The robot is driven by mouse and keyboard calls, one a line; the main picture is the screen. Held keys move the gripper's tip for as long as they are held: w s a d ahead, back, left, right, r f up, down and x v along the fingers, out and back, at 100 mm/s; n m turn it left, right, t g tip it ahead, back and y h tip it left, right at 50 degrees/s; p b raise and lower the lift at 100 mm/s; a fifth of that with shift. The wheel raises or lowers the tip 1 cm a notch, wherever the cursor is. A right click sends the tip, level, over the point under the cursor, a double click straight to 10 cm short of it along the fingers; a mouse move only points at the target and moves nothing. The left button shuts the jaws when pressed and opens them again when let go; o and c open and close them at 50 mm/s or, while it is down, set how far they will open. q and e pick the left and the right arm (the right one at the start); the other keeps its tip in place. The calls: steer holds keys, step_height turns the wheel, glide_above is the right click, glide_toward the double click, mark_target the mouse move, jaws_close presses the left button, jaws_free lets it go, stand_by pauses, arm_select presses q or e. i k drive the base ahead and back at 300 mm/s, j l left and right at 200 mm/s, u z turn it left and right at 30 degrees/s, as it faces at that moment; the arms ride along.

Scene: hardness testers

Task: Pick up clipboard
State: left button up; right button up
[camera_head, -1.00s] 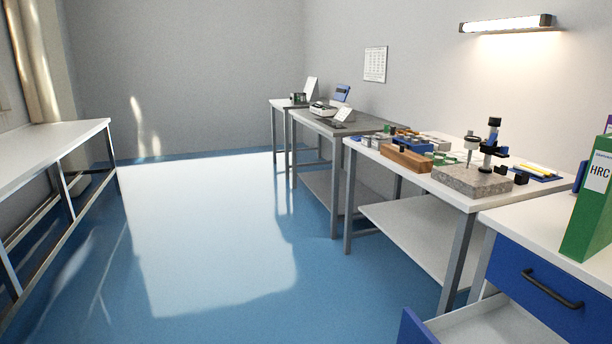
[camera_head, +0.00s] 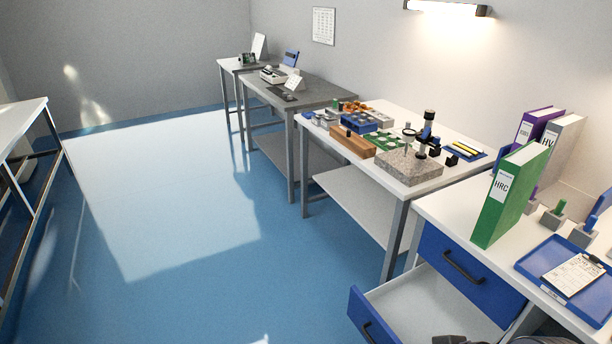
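A small clipboard with a white printed sheet (camera_head: 573,275) lies flat at the right edge of the view. It rests on a blue tray (camera_head: 538,262) on the white worktop of the near right desk. The tray's right part is cut off by the picture edge. Neither gripper's fingers show. Dark parts at the bottom edge, below the clipboard, look like pieces of my own arm, but too little shows to tell.
A green HRC binder (camera_head: 507,197) stands left of the tray, with purple (camera_head: 541,122) and grey (camera_head: 562,140) binders behind. Small stamp-like blocks (camera_head: 552,217) stand beside it. An open drawer (camera_head: 430,300) juts out below the worktop (camera_head: 450,212). Blue floor (camera_head: 200,270) is clear at left.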

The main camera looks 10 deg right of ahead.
mark_target(572, 277)
steer(key=z, duration=2.1)
steer(key=i, duration=0.25)
steer(key=i+l+u, duration=0.1)
steer(key=i+u, duration=0.15)
steer(key=i, duration=0.15)
steer(key=i+l+u, duration=0.55)
steer(key=i, duration=0.2)
steer(key=j+u, duration=0.1)
steer(key=u, duration=0.55)
